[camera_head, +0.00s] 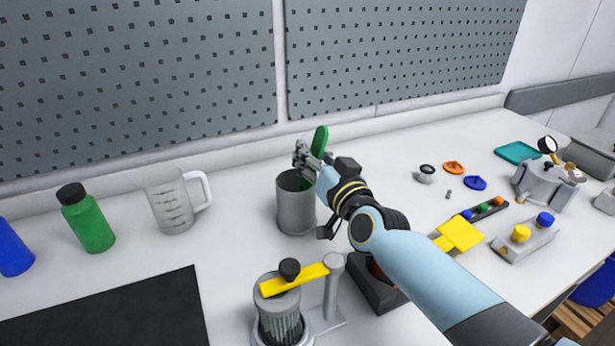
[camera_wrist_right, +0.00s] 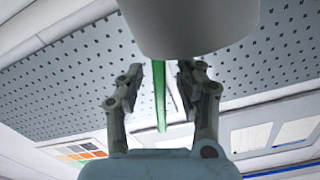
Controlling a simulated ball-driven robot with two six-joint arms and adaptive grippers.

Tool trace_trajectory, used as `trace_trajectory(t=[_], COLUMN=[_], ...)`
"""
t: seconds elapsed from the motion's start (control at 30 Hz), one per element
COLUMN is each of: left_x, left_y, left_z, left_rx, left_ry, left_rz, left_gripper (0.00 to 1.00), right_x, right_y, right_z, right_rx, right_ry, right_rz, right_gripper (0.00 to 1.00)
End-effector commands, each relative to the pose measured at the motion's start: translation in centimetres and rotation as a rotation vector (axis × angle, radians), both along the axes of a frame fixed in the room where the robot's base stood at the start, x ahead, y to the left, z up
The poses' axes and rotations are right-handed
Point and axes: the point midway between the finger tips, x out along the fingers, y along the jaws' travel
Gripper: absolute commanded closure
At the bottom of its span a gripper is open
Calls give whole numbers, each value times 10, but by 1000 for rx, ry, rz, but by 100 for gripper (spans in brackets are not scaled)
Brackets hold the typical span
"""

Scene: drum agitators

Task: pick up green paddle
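The green paddle (camera_head: 319,141) stands in a grey cup (camera_head: 296,212), its rounded upper end showing above my right gripper (camera_head: 310,162). That gripper is at the cup's rim. In the right wrist view, which looks upside down, the green paddle (camera_wrist_right: 160,95) runs between the two fingers of my right gripper (camera_wrist_right: 161,80). A gap shows on each side of it, so the fingers look open around the paddle. The grey cup (camera_wrist_right: 190,25) fills the top of that view. The paddle's lower part is hidden in the cup. My left gripper is not in view.
A measuring jug (camera_head: 172,203) and a green bottle (camera_head: 87,220) stand left of the cup. A drum with a yellow bar (camera_head: 295,280) stands in front. Yellow pieces (camera_head: 460,233) and small parts lie right. The pegboard (camera_head: 140,80) is close behind.

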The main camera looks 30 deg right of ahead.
Motion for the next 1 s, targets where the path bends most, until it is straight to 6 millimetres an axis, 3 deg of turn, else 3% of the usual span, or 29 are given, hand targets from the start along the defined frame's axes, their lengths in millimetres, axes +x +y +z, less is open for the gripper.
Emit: trace_trajectory(t=[0.13,0.4,1.0], left_x=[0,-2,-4], left_y=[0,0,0], left_z=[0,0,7], left_rx=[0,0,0], left_ry=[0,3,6], left_rz=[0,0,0], left_gripper=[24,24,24], right_x=[0,-1,1], right_y=[0,0,0], right_z=[0,0,9], right_rx=[0,0,0], right_ry=[0,0,0], right_rz=[0,0,1], right_gripper=[65,100,100])
